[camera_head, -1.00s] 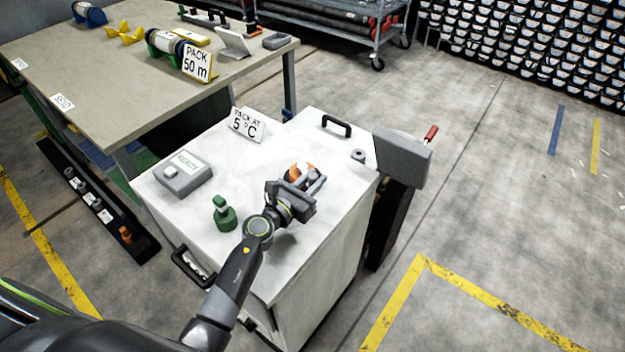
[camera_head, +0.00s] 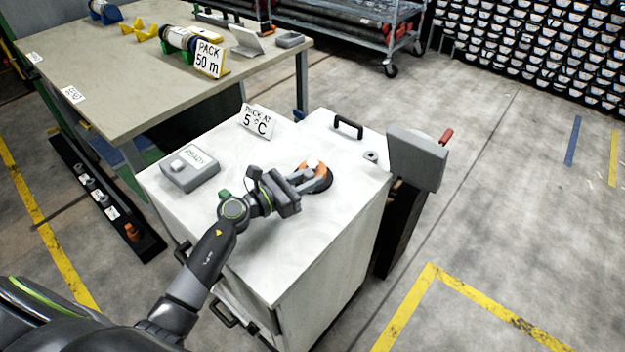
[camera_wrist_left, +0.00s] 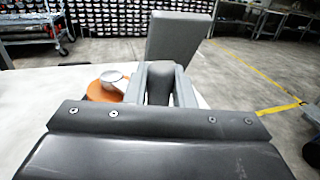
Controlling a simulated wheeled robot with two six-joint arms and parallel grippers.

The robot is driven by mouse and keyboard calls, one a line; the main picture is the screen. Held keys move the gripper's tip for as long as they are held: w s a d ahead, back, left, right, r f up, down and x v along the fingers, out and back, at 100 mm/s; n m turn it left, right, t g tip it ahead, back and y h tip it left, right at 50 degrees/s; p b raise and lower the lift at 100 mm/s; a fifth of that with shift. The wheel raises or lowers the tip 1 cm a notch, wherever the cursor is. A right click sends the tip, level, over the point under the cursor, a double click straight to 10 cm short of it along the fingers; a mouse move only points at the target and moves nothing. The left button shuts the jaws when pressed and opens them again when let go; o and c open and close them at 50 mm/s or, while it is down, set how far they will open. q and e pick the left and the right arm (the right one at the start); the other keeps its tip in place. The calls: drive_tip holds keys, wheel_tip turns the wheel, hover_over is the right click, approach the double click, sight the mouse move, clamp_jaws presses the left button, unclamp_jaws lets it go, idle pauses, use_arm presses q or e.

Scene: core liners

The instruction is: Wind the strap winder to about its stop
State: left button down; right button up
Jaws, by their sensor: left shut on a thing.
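The strap winder, an orange disc (camera_head: 320,168) with a dark rim, sits on the white cabinet top (camera_head: 255,240). In the left wrist view the orange disc (camera_wrist_left: 104,92) shows a pale round hub, just left of the fingers. My left gripper (camera_head: 312,178) reaches over the disc from the left and hides part of it. In the left wrist view its fingers (camera_wrist_left: 160,85) are shut on a dark grey upright handle (camera_wrist_left: 160,82) between them. The handle's foot is hidden. My right gripper is not in view.
A grey READY box (camera_head: 190,172), a 5 °C sign (camera_head: 257,121) and a partly hidden green object (camera_head: 224,198) stand on the cabinet. A grey block (camera_head: 416,158) stands at its right edge. A workbench (camera_head: 150,75) is behind left; floor at right is clear.

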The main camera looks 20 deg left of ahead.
use_arm(q)
drive_tip(key=c, duration=1.3)
unclamp_jaws()
drive_tip(key=shift+a, duration=0.15)
wheel_tip(320, 180, up, 10)
drive_tip(key=p, duration=0.3)
